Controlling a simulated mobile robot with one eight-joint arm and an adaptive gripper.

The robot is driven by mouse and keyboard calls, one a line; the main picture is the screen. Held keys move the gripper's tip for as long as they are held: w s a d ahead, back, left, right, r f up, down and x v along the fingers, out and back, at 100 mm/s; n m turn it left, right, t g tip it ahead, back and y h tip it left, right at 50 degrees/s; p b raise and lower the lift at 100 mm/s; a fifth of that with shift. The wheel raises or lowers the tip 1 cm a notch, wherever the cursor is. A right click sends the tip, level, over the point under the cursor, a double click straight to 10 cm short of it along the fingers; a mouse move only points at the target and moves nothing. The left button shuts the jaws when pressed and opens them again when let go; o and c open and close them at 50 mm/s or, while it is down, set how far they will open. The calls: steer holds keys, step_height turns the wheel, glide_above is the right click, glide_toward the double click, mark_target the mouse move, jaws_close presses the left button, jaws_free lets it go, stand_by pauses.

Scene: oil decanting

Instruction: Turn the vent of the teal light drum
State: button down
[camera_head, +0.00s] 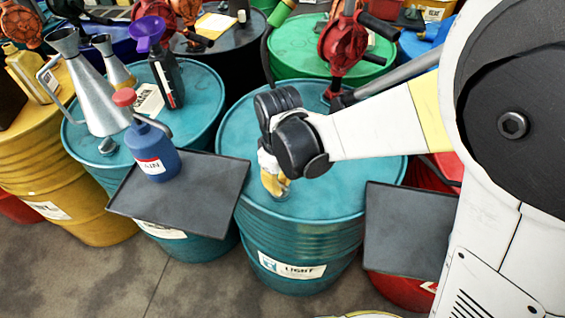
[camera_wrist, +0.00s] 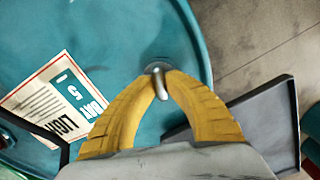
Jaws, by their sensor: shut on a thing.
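The teal light drum (camera_head: 300,245) stands in the middle of the head view with a LIGHT label on its side. Its teal top also fills much of the wrist view (camera_wrist: 110,30). The vent (camera_wrist: 157,68) is a small round metal fitting with a short lever, near the drum's rim. My gripper (camera_wrist: 160,82) has its yellow fingers closed on the vent's lever, one on each side. In the head view, my gripper (camera_head: 277,188) points down at the front part of the drum top, and it mostly hides the vent there.
A dark tray (camera_head: 190,205) holds a blue bottle (camera_head: 152,150) on the left. Another dark tray (camera_head: 410,230) is at the right. A printed card (camera_wrist: 60,100) lies on the drum top. A metal funnel can (camera_head: 95,95) and red pumps (camera_head: 343,45) stand around.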

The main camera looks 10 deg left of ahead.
mark_target(280, 184)
steer(key=shift+n, duration=0.9)
steer(key=c, duration=1.4)
jaws_free()
step_height(280, 184, up, 12)
